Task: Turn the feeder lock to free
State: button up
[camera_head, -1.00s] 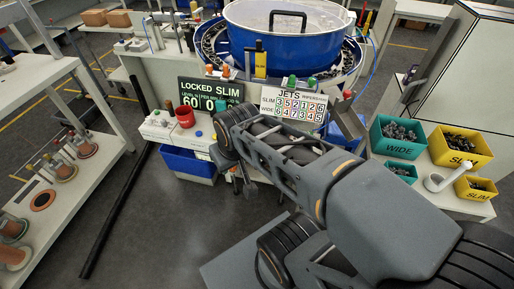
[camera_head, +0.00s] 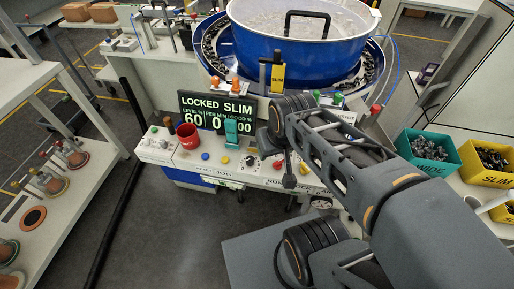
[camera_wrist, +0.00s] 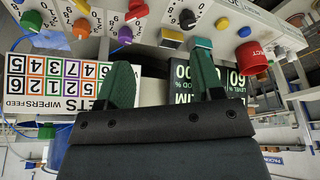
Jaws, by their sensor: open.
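The control console (camera_head: 215,165) stands below the blue bowl feeder (camera_head: 300,50). Its dark sign (camera_head: 217,111) reads LOCKED SLIM. A yellow SLIM plate (camera_head: 278,77) stands in front of the bowl. The console carries coloured buttons and a black knob (camera_head: 277,165), also seen in the wrist view (camera_wrist: 187,18). I cannot tell which control is the feeder lock. My gripper (camera_wrist: 163,80) is open and empty; its two green fingers point at the console, apart from the knobs. In the head view it is mostly hidden by my arm over the console's right part.
A red cup (camera_head: 188,136) and a teal block (camera_head: 231,131) stand on the console. A JETS chart (camera_wrist: 55,80) shows in the wrist view. Green (camera_head: 430,152) and yellow (camera_head: 485,163) bins of parts stand at the right. A white bench (camera_head: 70,120) is at the left.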

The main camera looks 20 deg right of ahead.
aim_at(304, 169)
jog(key=u, duration=0.05)
jog(key=i, duration=0.1)
jog(key=z, duration=1.15)
jog(key=k, duration=1.15)
jog(key=u, duration=0.25)
jog(key=i, duration=0.7)
jog(key=u, duration=0.75)
